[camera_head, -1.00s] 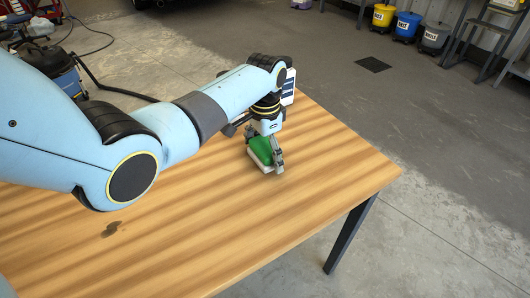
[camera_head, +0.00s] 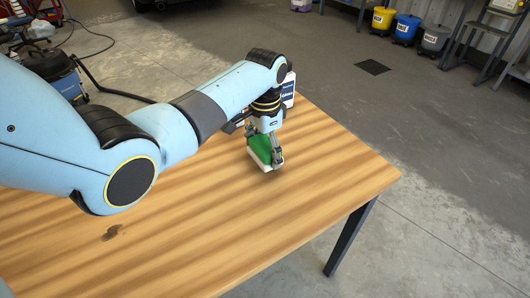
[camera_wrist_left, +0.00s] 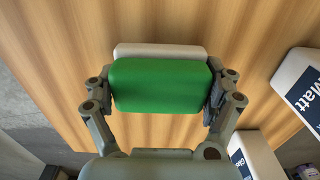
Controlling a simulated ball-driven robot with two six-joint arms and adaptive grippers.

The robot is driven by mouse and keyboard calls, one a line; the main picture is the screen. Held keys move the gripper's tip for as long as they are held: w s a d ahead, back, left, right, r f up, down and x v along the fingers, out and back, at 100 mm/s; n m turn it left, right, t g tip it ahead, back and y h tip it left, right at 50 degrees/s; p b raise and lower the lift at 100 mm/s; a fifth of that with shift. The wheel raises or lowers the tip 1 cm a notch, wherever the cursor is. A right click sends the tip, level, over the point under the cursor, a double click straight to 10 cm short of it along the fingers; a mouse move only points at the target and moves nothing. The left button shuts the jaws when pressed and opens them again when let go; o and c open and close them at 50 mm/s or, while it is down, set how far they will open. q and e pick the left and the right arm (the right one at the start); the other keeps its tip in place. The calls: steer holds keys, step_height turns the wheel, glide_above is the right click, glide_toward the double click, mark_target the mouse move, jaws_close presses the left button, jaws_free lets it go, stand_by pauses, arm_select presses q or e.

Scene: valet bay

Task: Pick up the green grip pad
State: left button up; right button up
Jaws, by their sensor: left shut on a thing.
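The green grip pad (camera_head: 261,146) has a green top over a white lower part and is near the far edge of the wooden table. My left gripper (camera_head: 264,150) is shut on it, with one finger on each side. In the left wrist view the pad (camera_wrist_left: 160,86) sits between the two fingers of the left gripper (camera_wrist_left: 161,92), and its white part (camera_wrist_left: 160,50) shows beyond the green. I cannot tell whether the pad touches the table. My right gripper is not in view.
White labelled containers (camera_wrist_left: 300,85) show at the right of the left wrist view. The wooden table (camera_head: 300,190) is clear to the right and front, apart from a dark stain (camera_head: 111,232).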

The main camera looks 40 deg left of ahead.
arm_select(q)
steer(key=r, duration=0.1)
steer(key=d+r, duration=0.1)
steer(key=r, duration=0.1)
steer(key=shift+w+d+r, duration=0.1)
steer(key=shift+d, duration=0.1)
steer(key=d+r, duration=0.6)
steer(key=d, duration=0.4)
steer(key=shift+w+d+p, duration=0.15)
steer(key=shift+w+p, duration=0.15)
steer(key=shift+w, duration=0.15)
steer(key=o, duration=0.6)
steer(key=shift+w, duration=0.1)
steer(key=c, duration=0.5)
